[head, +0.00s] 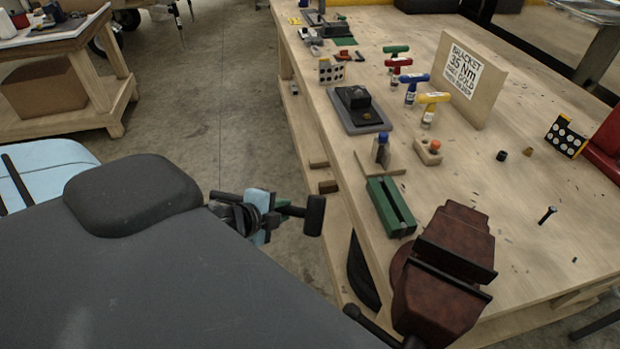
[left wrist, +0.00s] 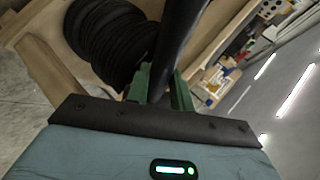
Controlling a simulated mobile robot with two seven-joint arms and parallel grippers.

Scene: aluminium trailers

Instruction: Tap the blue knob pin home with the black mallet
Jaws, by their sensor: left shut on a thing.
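The black mallet (head: 315,215) is in my left gripper (head: 270,212), off the left edge of the workbench. Its head points right, toward the bench, and the gripper is shut on its handle. In the left wrist view the dark handle (left wrist: 180,45) runs up between the green fingers (left wrist: 160,88). The blue knob pin (head: 383,137) stands upright in a small grey block on a wooden base (head: 380,167), on the bench, to the right of and beyond the mallet. How deep the pin sits cannot be told. My right gripper is not in view.
A green slotted block (head: 390,207) and a dark red vise (head: 447,270) stand on the near bench edge. A wooden block with an orange knob (head: 434,146), several T-handled tools and a sign board (head: 470,80) are beyond. The bench's right middle is mostly clear.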

